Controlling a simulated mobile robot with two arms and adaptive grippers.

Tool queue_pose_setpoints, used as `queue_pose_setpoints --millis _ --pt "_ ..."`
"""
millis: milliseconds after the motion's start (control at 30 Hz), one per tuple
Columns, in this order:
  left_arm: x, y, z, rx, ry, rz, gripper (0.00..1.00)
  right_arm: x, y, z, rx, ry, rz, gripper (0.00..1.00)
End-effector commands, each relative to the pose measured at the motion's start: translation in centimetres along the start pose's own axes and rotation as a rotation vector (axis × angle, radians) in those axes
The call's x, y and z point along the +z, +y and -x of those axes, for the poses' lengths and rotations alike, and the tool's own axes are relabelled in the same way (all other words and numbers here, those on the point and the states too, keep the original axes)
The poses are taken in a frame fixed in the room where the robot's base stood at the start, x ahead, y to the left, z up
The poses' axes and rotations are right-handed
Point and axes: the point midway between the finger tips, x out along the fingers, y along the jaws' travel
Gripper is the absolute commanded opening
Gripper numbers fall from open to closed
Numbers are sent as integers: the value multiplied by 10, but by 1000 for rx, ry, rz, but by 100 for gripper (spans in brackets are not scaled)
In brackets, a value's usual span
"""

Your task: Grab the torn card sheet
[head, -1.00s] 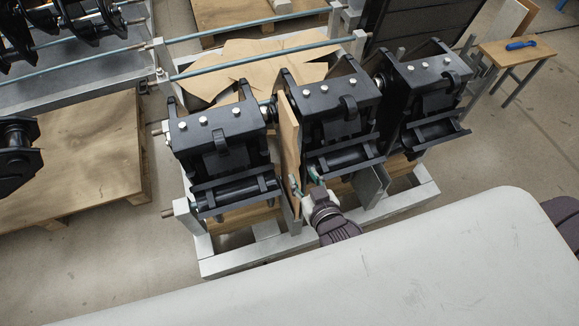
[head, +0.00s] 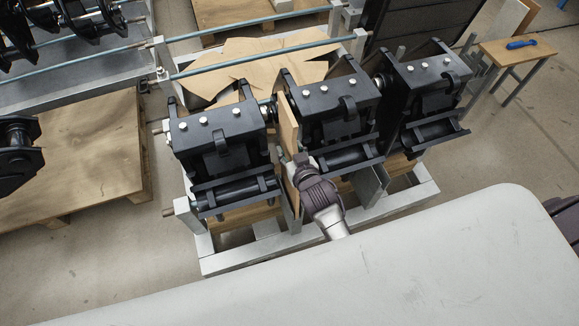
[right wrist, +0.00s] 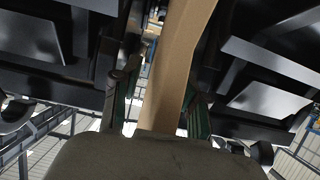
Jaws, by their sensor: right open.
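A tan card sheet (head: 289,126) stands upright on edge in the gap between the left and middle black couplers. In the right wrist view, the sheet (right wrist: 175,70) runs up between the two green-sided fingers of my right gripper (right wrist: 158,95). The fingers are open, one on each side, with a gap visible at the left. In the head view, my right gripper (head: 290,160) is at the sheet's near part, its fingers mostly hidden by the wrist. A tan card with jagged, torn edges (head: 255,58) lies flat behind the couplers. My left gripper is out of view.
The left coupler (head: 222,135), middle coupler (head: 335,100) and right coupler (head: 432,85) stand close on a grey frame (head: 240,262). Steel bars (head: 255,62) cross behind. A wooden pallet (head: 85,150) lies left. A small table (head: 515,52) holds a blue tool.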

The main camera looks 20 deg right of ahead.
Motion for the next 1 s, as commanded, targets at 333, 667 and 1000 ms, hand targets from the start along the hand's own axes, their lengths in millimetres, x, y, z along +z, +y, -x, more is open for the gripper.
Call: queue_pose_setpoints --millis 333,667,1000 --pt "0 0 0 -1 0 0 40 0 0 0 0 -1 0 14" --pt "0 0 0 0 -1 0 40 0 0 1 0 -1 0 0" --pt "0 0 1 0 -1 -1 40 -10 0 4 0 2 1 0"
